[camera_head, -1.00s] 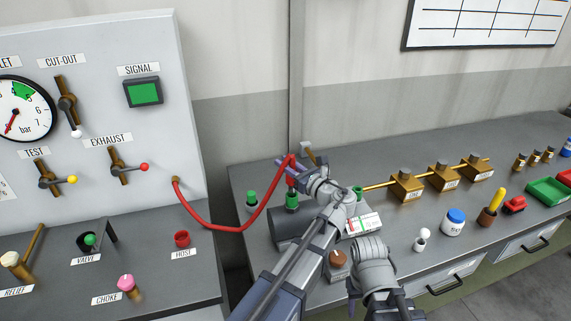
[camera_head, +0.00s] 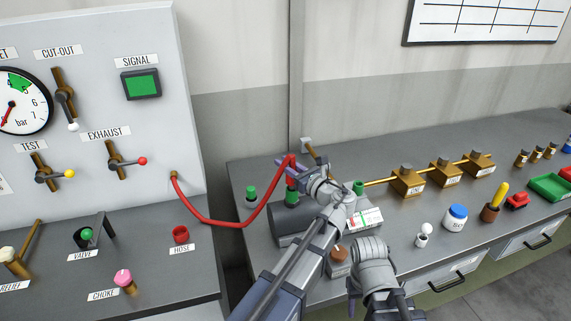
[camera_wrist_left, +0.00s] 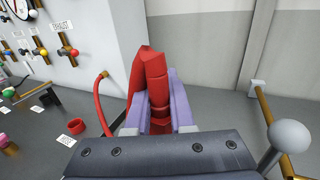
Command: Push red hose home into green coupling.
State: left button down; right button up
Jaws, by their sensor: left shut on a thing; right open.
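The red hose (camera_head: 238,226) runs from a brass fitting on the grey panel, sags, then rises to my left gripper (camera_head: 291,171). That gripper is shut on the hose's end, and the purple fingers grip both sides of the red hose (camera_wrist_left: 152,85) in the left wrist view. A green coupling (camera_head: 291,197) stands upright right below the gripper. My right gripper (camera_head: 376,297) is open at the lower middle, near the bench front, only partly visible.
Other green fittings (camera_head: 251,192) (camera_head: 358,187) stand to either side. A dark cylinder (camera_head: 285,222) lies under my left arm. A grey-headed lever (camera_head: 308,145) rises close behind my left gripper. Brass blocks (camera_head: 408,183) on a rod, a jar (camera_head: 456,217) and small items occupy the bench's right.

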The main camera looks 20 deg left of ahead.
pick_arm(q)
jog(key=shift+f+b, duration=0.75)
jog(key=shift+f, duration=0.1)
pick_arm(e)
jog(key=shift+f, duration=0.85)
pick_arm(q)
jog(key=c, duration=0.7)
grip_release()
